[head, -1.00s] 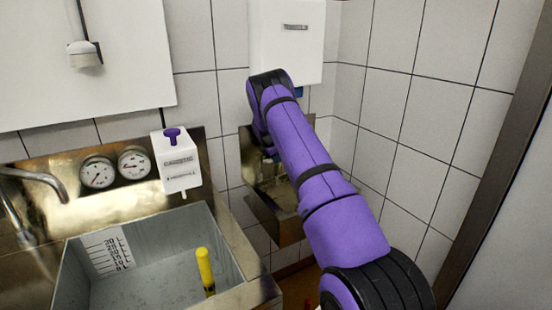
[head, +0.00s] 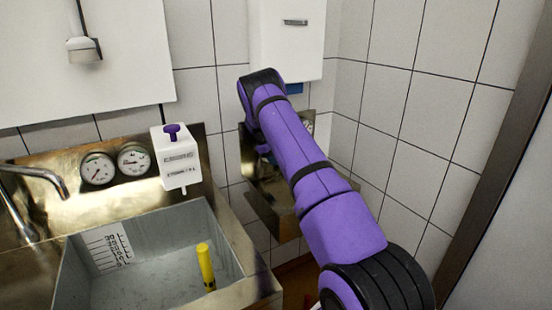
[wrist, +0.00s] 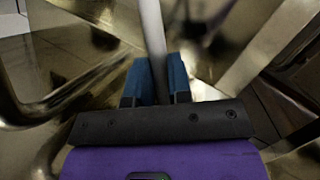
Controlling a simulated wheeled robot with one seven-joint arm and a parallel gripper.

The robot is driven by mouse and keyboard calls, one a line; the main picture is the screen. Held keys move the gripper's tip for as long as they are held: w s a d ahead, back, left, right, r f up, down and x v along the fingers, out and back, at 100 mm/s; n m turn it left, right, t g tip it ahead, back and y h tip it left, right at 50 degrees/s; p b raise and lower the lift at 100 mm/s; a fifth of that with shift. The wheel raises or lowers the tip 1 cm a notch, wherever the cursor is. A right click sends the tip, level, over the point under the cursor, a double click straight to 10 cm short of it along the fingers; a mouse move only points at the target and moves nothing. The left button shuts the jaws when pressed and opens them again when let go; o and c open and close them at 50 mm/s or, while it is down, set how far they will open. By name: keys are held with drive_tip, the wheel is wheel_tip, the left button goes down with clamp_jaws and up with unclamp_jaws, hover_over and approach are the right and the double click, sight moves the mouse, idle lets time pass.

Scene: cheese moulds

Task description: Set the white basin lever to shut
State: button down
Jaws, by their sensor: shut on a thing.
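The white basin lever (wrist: 153,30) shows in the wrist view as a pale straight bar running up from between my fingers. My gripper (wrist: 157,82) has its blue fingers shut on this lever. In the head view my purple arm hides the gripper and the lever. The small metal wall basin (head: 285,222) is partly visible behind the arm. The lever's mount and its exact angle on the basin cannot be made out.
A large metal vat (head: 235,255) with a yellow-handled tool (head: 205,265) stands at left. A white box with a purple knob (head: 177,160) and two gauges are above it. A white dispenser (head: 288,45) hangs above the basin. Tiled wall is close on the right.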

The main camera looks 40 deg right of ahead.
drive_tip(key=shift+a+m+g+y, duration=0.3)
drive_tip(key=shift+a+m+y, duration=0.35)
drive_tip(key=shift+m, duration=0.65)
drive_tip(key=shift+a+m+g+y, duration=0.35)
drive_tip(key=shift+a+m, duration=0.6)
drive_tip(key=shift+m, duration=0.35)
drive_tip(key=shift+a, duration=0.1)
drive_tip(key=c, duration=1.1)
unclamp_jaws()
drive_tip(key=shift+o, duration=0.2)
